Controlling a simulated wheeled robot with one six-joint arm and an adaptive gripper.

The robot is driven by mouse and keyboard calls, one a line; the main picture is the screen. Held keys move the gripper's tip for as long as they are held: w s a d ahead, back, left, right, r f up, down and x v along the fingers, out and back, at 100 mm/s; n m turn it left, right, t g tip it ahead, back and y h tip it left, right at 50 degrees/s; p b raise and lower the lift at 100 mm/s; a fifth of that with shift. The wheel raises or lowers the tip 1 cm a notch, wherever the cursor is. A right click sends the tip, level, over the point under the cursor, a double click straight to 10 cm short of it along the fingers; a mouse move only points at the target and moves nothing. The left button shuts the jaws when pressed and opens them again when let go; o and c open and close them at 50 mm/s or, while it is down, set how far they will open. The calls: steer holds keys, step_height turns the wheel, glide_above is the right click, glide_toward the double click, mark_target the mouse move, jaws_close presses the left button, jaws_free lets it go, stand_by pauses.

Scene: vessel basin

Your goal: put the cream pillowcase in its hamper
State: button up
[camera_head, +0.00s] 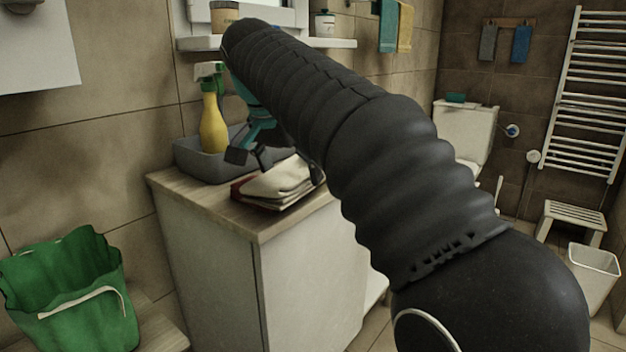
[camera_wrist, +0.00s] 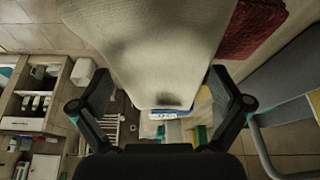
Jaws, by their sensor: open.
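The cream pillowcase (camera_head: 283,184) lies folded on the cabinet top (camera_head: 252,226), on a dark red cloth (camera_head: 240,190). In the wrist view the pillowcase (camera_wrist: 150,45) fills the upper middle, and its narrow end shows between the fingertips. My gripper (camera_head: 258,150) is open just above and behind the pillowcase; in the wrist view its fingers (camera_wrist: 158,92) stand apart on either side. I cannot tell whether they touch the cloth. The arm hides part of the cabinet's right side. No container is clearly marked as the pillowcase's hamper.
A grey basin (camera_head: 190,162) with a yellow spray bottle (camera_head: 213,125) stands behind the pillowcase. A green bag-like container (camera_head: 70,290) is at lower left. A white bin (camera_head: 592,275) and a stool (camera_head: 572,216) stand on the right. A shelf (camera_head: 335,43) is above.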

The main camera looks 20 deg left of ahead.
mark_target(294, 163)
steer(key=c, duration=1.3)
steer(key=shift+r+p, duration=0.8)
steer(key=shift+r, duration=1.25)
steer(key=w+d+r, duration=0.1)
steer(key=d+r, duration=0.1)
steer(key=d, duration=0.1)
steer(key=w+d+r, duration=0.1)
steer(key=d+r, duration=0.1)
steer(key=d, duration=0.2)
steer(key=w+d+r, duration=0.1)
steer(key=d+r, duration=0.2)
steer(key=d, duration=0.1)
steer(key=shift+w+d, duration=0.1)
